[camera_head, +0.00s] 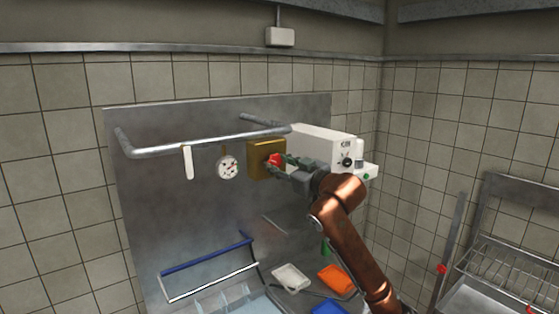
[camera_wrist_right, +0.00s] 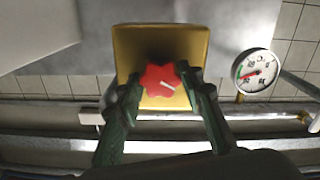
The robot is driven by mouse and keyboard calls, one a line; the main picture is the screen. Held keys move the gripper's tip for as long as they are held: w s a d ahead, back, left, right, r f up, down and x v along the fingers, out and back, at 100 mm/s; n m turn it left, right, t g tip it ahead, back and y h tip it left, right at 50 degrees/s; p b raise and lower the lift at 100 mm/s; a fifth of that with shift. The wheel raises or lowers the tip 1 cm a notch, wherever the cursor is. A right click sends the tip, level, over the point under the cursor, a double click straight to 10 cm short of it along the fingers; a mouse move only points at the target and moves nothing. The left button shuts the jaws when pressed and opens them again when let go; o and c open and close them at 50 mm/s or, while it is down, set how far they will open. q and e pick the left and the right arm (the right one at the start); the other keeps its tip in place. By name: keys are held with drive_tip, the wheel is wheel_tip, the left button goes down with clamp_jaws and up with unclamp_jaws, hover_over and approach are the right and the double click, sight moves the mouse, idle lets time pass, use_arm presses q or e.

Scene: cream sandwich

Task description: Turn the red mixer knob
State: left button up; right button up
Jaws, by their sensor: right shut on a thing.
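The red mixer knob (camera_wrist_right: 162,81) is star-shaped with a white mark and sits on a gold-coloured box (camera_wrist_right: 135,45). In the head view the box (camera_head: 257,147) hangs on the metal panel below the rail, and the red knob (camera_head: 274,160) shows at its right side. My right gripper (camera_head: 283,161) is at the knob from the right, its green fingers closed on it. In the right wrist view the fingers of my right gripper (camera_wrist_right: 166,88) stand on either side of the knob. My left gripper is not in view.
A round dial gauge (camera_head: 228,167) hangs left of the box, with a white strip (camera_head: 188,162) farther left. A metal rail (camera_head: 200,143) runs above. A white device (camera_head: 325,146) stands close behind my right wrist. Trays, including an orange one (camera_head: 334,279), lie below.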

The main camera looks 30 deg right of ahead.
drive_tip(key=shift+m+p, duration=0.35)
drive_tip(key=shift+m, duration=0.65)
drive_tip(key=o, duration=1.2)
drive_tip(key=shift+c, duration=0.2)
drive_tip(key=shift+s, duration=0.1)
drive_tip(key=s+d, duration=0.1)
drive_tip(key=s, duration=1)
drive_tip(key=shift+s, duration=0.4)
